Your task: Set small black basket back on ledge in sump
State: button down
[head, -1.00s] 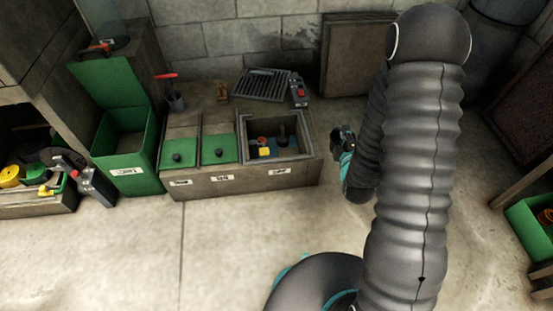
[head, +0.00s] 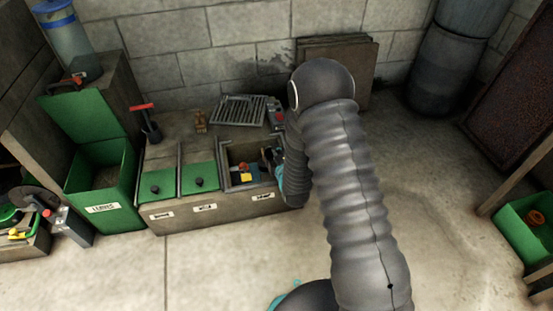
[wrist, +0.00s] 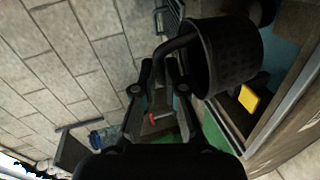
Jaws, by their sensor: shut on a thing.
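The small black basket (wrist: 232,58), with perforated sides, hangs from my gripper (wrist: 160,76) by its curved handle in the wrist view. The fingers are closed at the handle. In the head view my gripper (head: 273,161) is at the right side of the open sump (head: 221,172), with the arm hiding part of that side. The sump rim (wrist: 284,104) runs beside the basket in the wrist view. The basket appears above the opening; I cannot tell its exact height. A yellow block (head: 246,178) shows inside the sump. The ledge is not clearly visible.
Two green lids (head: 199,178) cover the compartments left of the sump. A grate (head: 239,110) and a red-buttoned box (head: 277,118) sit behind it. An open green bin (head: 102,185) stands at left. The floor in front is clear.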

jog(key=shift+w+f, duration=0.15)
jog(key=shift+f, duration=1.95)
jog(key=shift+f+b, duration=0.65)
jog(key=shift+b, duration=0.35)
jog(key=c, duration=1.2)
grip_release()
jog(key=shift+c, duration=0.2)
jog(key=shift+r, duration=0.15)
